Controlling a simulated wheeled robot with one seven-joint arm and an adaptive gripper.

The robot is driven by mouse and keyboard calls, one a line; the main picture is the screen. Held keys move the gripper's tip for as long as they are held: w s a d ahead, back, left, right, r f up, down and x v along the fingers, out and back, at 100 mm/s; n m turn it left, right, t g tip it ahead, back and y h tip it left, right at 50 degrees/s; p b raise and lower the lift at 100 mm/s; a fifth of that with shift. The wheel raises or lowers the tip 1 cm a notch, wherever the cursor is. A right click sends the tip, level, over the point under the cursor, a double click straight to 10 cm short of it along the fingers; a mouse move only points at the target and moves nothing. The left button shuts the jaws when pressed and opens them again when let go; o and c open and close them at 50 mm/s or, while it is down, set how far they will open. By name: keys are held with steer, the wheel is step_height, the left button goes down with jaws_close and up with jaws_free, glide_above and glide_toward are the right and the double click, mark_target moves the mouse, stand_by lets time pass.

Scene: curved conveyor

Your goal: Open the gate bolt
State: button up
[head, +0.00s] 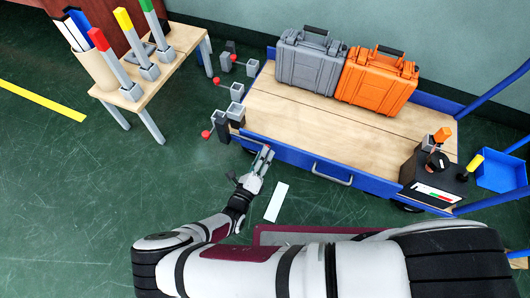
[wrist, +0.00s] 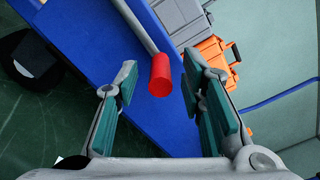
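In the wrist view a grey rod ends in a red cylindrical grip (wrist: 161,75), in front of the cart's blue side; it looks like the bolt handle. My gripper (wrist: 160,100) is open, with one finger on each side of the grip. I see gaps between the grip and both fingers, so it is not held. In the head view my gripper (head: 266,153) is at the cart's front left edge, and I cannot clearly make out the grip there. The rest of the bolt is not clear in either view.
The blue cart (head: 290,153) carries a grey case (head: 307,62) and an orange case (head: 377,80). Grey brackets with red knobs (head: 206,134) stand off its left end. A wooden table (head: 172,62) with coloured levers is at upper left. A black control box (head: 435,180) is at right.

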jaws_close()
steer(key=shift+w+a, duration=0.15)
steer(key=shift+a, duration=0.1)
jaws_free()
step_height(320, 180, up, 10)
steer(key=shift+r, duration=0.1)
stand_by(0.6)
